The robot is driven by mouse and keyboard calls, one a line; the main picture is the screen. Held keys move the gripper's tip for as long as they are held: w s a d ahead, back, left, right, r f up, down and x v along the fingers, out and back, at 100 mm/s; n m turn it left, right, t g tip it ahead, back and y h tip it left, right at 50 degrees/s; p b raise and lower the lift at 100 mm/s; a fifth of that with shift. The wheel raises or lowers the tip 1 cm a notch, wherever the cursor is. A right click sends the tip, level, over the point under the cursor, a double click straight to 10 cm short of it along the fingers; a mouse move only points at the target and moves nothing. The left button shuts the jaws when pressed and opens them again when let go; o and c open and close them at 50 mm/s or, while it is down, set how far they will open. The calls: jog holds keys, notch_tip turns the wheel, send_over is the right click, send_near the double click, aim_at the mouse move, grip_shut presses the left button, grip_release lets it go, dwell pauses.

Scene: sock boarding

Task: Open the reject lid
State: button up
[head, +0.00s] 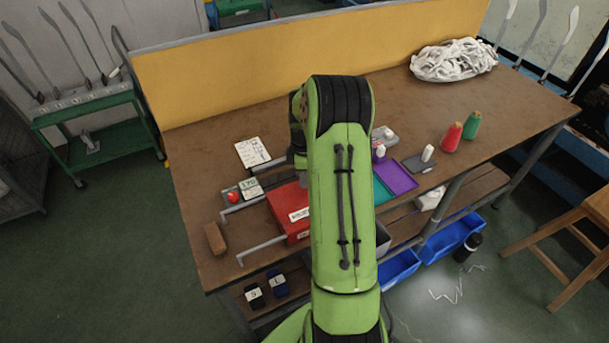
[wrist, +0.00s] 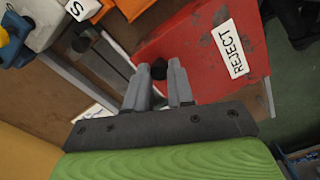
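The reject lid is a red, scuffed panel on the bench; its left part shows in the head view (head: 285,205), the rest hidden behind my arm. In the wrist view the red lid (wrist: 200,50) fills the upper middle and bears a white REJECT label (wrist: 232,48). A dark round knob (wrist: 158,70) stands on it near its left edge. My gripper (wrist: 158,72) has its two grey fingertips a little apart, with the knob showing between them. I cannot tell whether the fingers touch it. My gripper is hidden in the head view.
Grey bars (head: 262,249) stick out beside the red lid. A brown block (head: 215,238), a card (head: 252,152), a purple tray (head: 397,176) and red and green cones (head: 451,137) are on the bench. A yellow panel (head: 230,75) stands behind.

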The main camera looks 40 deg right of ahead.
grip_shut()
jog(key=w+a, duration=0.3)
jog(key=a, duration=0.9)
jog(key=shift+w, duration=0.35)
jog(key=shift+a, duration=0.1)
jog(key=o, duration=0.6)
grip_release()
jog(key=shift+b, duration=0.3)
notch_tip(320, 180, up, 16)
jog(key=p, duration=0.3)
jog(key=shift+f, duration=0.1)
